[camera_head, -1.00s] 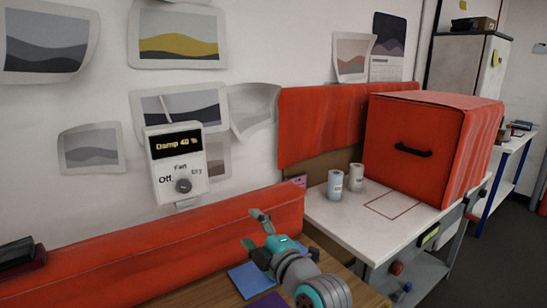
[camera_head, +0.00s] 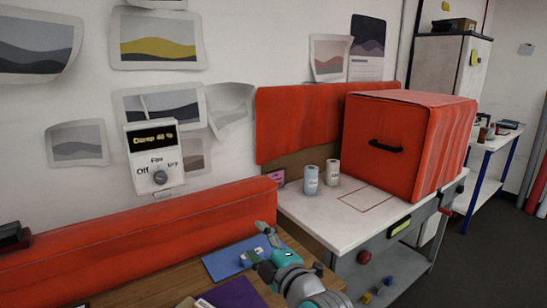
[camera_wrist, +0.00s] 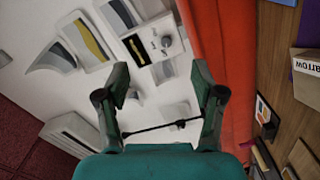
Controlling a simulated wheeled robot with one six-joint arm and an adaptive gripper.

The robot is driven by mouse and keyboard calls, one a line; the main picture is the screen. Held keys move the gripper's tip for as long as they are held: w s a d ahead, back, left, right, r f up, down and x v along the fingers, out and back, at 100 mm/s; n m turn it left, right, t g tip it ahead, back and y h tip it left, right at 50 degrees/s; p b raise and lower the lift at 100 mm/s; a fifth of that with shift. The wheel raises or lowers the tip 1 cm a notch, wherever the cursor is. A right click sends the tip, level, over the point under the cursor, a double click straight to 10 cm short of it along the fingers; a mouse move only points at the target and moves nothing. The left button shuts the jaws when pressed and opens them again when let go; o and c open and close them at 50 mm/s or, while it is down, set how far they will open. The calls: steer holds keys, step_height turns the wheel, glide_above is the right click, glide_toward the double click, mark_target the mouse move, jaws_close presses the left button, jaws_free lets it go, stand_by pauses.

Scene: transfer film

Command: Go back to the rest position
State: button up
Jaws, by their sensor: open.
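My gripper (camera_head: 258,243) is low in the head view, over the wooden table (camera_head: 188,282), in front of the red padded rail. The wall control box (camera_head: 153,160) has a display reading Damp 40 %, a knob, and the words Off, Fan and Dry. It also shows in the wrist view (camera_wrist: 158,42), turned on its side beyond the fingers.
A red box with a black handle (camera_head: 410,145) and two small rolls (camera_head: 311,180) stand on the white bench (camera_head: 320,222) at right. A red rail (camera_head: 140,235) runs along the wall. A blue sheet (camera_head: 235,258) and a purple sheet (camera_head: 235,293) lie on the table.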

steer(key=s+d+f+m+h, duration=0.3)
steer(key=s+d+f+m, duration=0.35)
steer(key=s+f, duration=0.45)
steer(key=s+d+f+m+h, duration=0.3)
steer(key=s+d+f+m, duration=0.2)
steer(key=s+d+f, duration=0.6)
steer(key=s+d+f+m+h, duration=0.1)
steer(key=s+f+m, duration=0.15)
steer(key=s, duration=0.45)
steer(key=s+d+f+m+h, duration=0.1)
steer(key=s+f+m, duration=0.15)
steer(key=s, duration=0.55)
steer(key=s+d+r+m, duration=0.1)
steer(key=s+m, duration=0.1)
steer(key=s, duration=0.5)
steer(key=s+d+r+m+h, duration=0.1)
steer(key=s+r, duration=0.1)
steer(key=s, duration=0.5)
steer(key=shift+s+d+r+m, duration=0.2)
steer(key=shift+s+m, duration=0.15)
